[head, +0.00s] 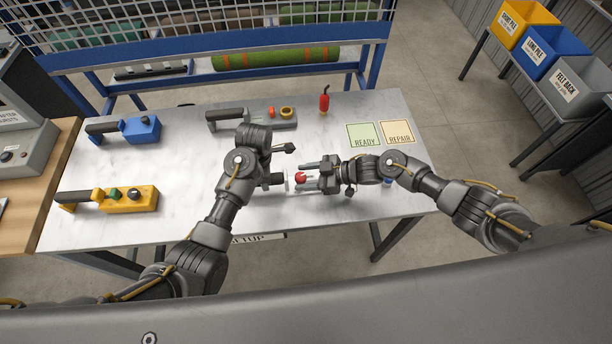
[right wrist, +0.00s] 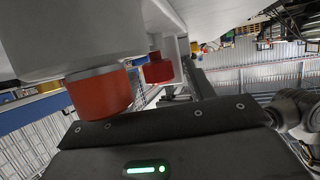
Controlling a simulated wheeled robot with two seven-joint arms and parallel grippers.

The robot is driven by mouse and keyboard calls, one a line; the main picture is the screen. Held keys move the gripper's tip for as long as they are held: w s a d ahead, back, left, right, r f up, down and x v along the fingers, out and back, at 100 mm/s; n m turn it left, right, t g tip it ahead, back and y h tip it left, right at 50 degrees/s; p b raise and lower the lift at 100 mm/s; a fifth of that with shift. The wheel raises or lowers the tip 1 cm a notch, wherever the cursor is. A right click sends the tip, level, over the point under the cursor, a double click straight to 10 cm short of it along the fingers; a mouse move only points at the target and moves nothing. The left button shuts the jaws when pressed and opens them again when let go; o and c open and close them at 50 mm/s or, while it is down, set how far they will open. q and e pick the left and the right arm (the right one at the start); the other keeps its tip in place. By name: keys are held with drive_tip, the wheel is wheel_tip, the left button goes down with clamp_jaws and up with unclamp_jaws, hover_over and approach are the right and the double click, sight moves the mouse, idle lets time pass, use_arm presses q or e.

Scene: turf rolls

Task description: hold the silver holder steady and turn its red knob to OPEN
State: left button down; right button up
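A red knob (head: 300,176) shows between my two grippers, low over the front of the table. Beside it is a thin pale silver part (head: 287,183), probably of the silver holder, which is mostly hidden. My left gripper (head: 279,180) reaches this part from the left; its fingers are hidden, so its grip is unclear. My right gripper (head: 307,177) comes from the right, its fingers apart above and below the knob, with gaps showing. In the right wrist view a large red cylinder (right wrist: 100,94) sits under a grey body, with a smaller red one (right wrist: 158,68) behind. No OPEN mark is readable.
On the white table (head: 190,215) lie a blue tool (head: 141,129), a yellow tool (head: 130,199), a grey tool (head: 250,117) and a red bottle (head: 324,102). Green READY (head: 363,134) and orange REPAIR (head: 397,132) squares are clear. A blue rack stands behind.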

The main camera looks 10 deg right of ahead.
use_arm(q)
drive_tip(key=shift+f, duration=0.1)
use_arm(e)
drive_tip(key=v, duration=1.2)
drive_tip(key=shift+s, duration=0.1)
use_arm(q)
drive_tip(key=c, duration=1)
unclamp_jaws()
drive_tip(key=shift+w, duration=0.1)
drive_tip(key=shift+o, duration=0.2)
